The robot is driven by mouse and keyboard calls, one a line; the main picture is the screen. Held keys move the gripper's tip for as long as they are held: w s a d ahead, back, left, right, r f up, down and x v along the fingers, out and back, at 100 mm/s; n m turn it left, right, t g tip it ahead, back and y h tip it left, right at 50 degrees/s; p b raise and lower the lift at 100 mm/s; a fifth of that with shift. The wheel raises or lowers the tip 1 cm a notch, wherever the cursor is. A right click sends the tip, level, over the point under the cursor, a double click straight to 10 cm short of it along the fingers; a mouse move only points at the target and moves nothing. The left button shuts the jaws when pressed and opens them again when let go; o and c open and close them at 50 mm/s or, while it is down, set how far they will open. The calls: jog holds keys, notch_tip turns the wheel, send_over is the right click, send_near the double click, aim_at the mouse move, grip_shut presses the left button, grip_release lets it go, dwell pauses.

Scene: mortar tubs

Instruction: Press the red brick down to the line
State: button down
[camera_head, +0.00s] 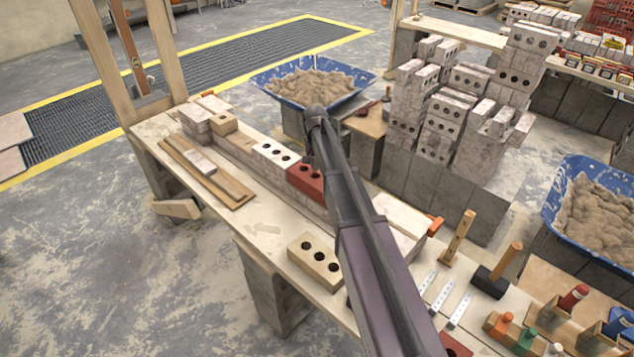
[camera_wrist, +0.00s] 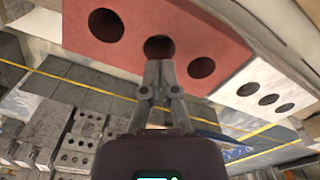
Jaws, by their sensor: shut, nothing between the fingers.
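The red brick (camera_head: 297,174) sits in the row of bricks on the wooden bench, right of a white three-hole brick (camera_head: 268,148). My arm hides its right end in the head view. In the wrist view the red brick (camera_wrist: 205,35) fills the top, its holed face showing. My gripper (camera_wrist: 158,66) has its fingers together and empty, with the tips at the edge of the brick's middle hole. I cannot tell whether they touch it. The gripper is hidden behind my arm in the head view. I cannot make out a line.
A cream three-hole brick (camera_head: 312,265) lies in front of the row. A blue mortar tub (camera_head: 345,100) and stacked grey bricks (camera_head: 440,130) stand behind. A mallet (camera_head: 490,282) and other tools lie to the right.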

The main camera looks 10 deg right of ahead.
aim_at(315, 176)
jog(key=shift+f+b, duration=1.35)
dwell(0.5)
jog(key=shift+s+f, duration=0.1)
jog(key=shift+f, duration=0.05)
dwell(1.6)
jog(key=shift+r+p, duration=2.4)
jog(key=shift+r, duration=0.15)
jog(key=s+r+n+p, duration=0.2)
jog(key=s+r+p, duration=0.1)
jog(key=s, duration=1.1)
jog(key=s+r+n+p, duration=0.2)
jog(key=s+r+p, duration=0.2)
jog(key=s, duration=1.1)
jog(key=shift+d+n, duration=0.3)
jog(key=shift+n, duration=0.1)
